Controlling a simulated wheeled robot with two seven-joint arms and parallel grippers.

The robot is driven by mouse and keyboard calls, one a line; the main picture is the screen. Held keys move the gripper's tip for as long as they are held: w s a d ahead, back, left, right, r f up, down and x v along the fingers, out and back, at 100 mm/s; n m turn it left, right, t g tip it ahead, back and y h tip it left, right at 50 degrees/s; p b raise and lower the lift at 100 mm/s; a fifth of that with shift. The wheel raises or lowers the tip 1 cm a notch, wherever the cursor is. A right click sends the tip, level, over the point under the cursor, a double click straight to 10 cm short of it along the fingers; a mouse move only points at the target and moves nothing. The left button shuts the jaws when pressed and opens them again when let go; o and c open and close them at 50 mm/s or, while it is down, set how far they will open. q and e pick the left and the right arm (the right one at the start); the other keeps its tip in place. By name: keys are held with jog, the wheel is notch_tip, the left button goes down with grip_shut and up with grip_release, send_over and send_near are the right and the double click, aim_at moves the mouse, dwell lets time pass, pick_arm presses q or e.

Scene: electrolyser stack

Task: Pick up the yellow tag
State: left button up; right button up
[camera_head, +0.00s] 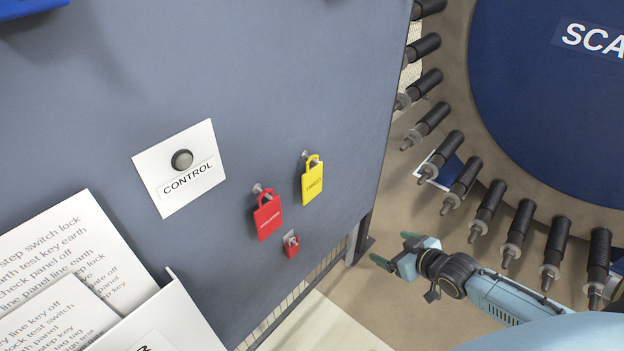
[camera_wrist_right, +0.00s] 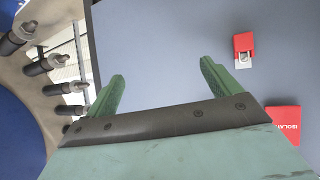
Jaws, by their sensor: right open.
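The yellow tag (camera_head: 312,181) hangs from a peg on the grey-blue panel, right of the red tag, in the head view. It does not show in the right wrist view. My right gripper (camera_head: 393,251) is below and to the right of the yellow tag, apart from it. In the right wrist view its two green fingers (camera_wrist_right: 160,82) are spread with nothing between them. My left gripper does not show.
A red tag (camera_head: 268,215) hangs beside the yellow one. A small red padlock (camera_head: 291,246) hangs below; it also shows in the wrist view (camera_wrist_right: 243,45). A CONTROL plate with a knob (camera_head: 182,159) is left. Black-capped bolts (camera_head: 466,178) ring the blue disc (camera_head: 550,110) at right.

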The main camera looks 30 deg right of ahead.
jog(key=w+a+r+n+t+y, duration=0.1)
jog(key=w+a+r+t+y, duration=0.2)
jog(key=r, duration=0.9)
jog(key=n+y, duration=0.1)
send_near(314, 182)
jog(key=shift+n+g+y, duration=0.3)
jog(key=shift+g+y, duration=0.1)
jog(key=shift+g, duration=0.1)
jog(key=shift+d+r+b+x, duration=0.1)
jog(key=shift+b+x, duration=0.4)
jog(key=shift+x, duration=1.3)
jog(key=shift+d+r+b+x, duration=0.1)
jog(key=shift+b+x, duration=0.4)
jog(key=shift+x, duration=1.25)
jog(key=shift+w+a+f, duration=0.15)
jog(key=shift+w+a, duration=0.05)
jog(key=shift+w, duration=0.3)
jog(key=c, duration=1.1)
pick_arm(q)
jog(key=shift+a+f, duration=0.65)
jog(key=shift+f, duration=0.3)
pick_arm(e)
jog(key=shift+o, duration=0.2)
